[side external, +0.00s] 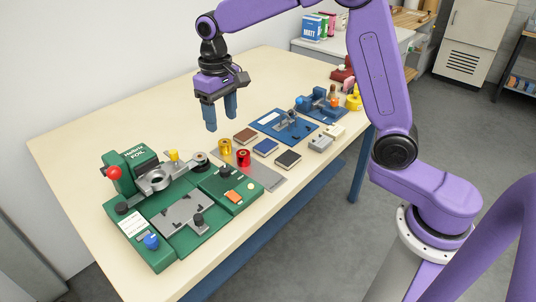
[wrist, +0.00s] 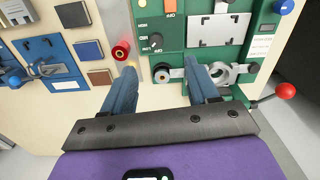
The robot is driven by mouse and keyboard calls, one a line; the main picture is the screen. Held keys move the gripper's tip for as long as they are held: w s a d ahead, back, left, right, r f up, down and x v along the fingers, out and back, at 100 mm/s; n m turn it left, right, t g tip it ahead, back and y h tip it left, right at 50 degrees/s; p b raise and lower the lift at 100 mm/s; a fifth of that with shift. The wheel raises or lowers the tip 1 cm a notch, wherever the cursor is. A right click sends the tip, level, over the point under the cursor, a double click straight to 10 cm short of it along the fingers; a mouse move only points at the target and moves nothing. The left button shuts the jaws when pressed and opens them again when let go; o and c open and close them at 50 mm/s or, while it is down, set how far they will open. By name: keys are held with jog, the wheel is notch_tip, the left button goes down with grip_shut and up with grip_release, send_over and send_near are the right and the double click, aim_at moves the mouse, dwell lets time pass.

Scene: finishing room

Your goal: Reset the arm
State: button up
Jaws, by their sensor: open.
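My gripper (side external: 222,113) hangs from my purple arm above the cream table (side external: 90,135), pointing down. Its two blue fingers are apart with nothing between them. In the wrist view my gripper (wrist: 162,80) shows both fingers spread, with the green machine and a red spool beyond them. The green foil machine (side external: 170,235) with a red-knobbed lever stands on the table's near left part. It also shows in the wrist view (wrist: 178,35).
A red spool (side external: 243,158) and a yellow spool (side external: 225,147) stand beside the machine. Several small blocks, such as the brown one (side external: 245,135), lie near a blue fixture (side external: 284,127). Another blue fixture (side external: 318,106) stands farther back. The table's back left is clear.

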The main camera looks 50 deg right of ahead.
jog(key=s+d+n, duration=0.2)
jog(key=s+n, duration=0.2)
jog(key=s, duration=0.7)
jog(key=s+d+f+n, duration=0.1)
jog(key=s+d+n, duration=0.1)
jog(key=s, duration=0.8)
jog(key=s+d+f+n, duration=0.1)
jog(key=s+d+n, duration=0.2)
jog(key=s, duration=0.8)
jog(key=n, duration=0.2)
jog(key=shift+s+f+n, duration=0.25)
jog(key=shift+s+n, duration=0.05)
jog(key=shift+d, duration=0.1)
